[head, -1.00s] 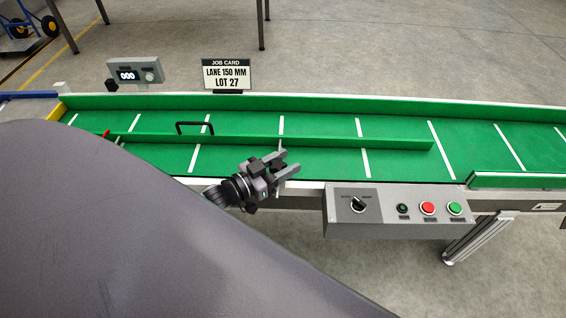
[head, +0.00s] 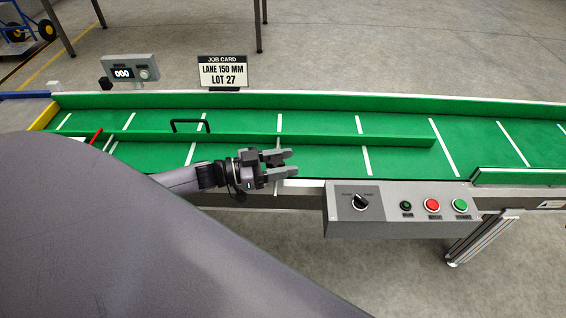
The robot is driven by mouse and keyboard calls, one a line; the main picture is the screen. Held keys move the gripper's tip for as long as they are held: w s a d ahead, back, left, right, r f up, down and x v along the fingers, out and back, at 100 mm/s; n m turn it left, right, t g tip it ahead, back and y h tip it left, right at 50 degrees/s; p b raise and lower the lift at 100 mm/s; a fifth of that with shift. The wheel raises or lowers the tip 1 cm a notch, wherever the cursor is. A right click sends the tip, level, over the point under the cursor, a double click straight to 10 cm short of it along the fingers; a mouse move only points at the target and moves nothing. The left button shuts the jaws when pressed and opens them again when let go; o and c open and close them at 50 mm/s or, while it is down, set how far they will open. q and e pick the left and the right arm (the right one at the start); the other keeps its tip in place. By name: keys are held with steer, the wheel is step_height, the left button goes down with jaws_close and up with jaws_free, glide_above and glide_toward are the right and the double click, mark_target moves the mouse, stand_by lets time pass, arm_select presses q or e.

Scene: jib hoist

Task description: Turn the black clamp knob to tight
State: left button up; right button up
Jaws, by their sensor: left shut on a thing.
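My left gripper (head: 283,162) is over the near edge of the green conveyor, with its two grey fingers pointing right. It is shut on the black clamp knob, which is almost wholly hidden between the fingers. I cannot read how tight the knob is. A light rod (head: 279,187) shows just below the fingers at the side rail. The long green guide rail (head: 350,140) with a black handle (head: 188,125) lies behind the gripper. My right gripper is not in view.
A grey control box (head: 400,220) with a black selector (head: 360,202), a red button (head: 432,205) and a green button (head: 460,205) hangs to the right. A display (head: 131,74) and a job card (head: 223,72) stand behind. The right part of the belt is clear.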

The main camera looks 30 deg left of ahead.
arm_select(q)
steer(key=o, duration=0.9)
steer(key=shift+o, duration=0.2)
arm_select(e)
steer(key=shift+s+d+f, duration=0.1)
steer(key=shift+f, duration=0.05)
arm_select(q)
steer(key=shift+a, duration=0.1)
steer(key=shift+s+a, duration=0.25)
steer(key=shift+s, duration=0.1)
steer(key=v, duration=0.6)
steer(key=shift+p, duration=0.45)
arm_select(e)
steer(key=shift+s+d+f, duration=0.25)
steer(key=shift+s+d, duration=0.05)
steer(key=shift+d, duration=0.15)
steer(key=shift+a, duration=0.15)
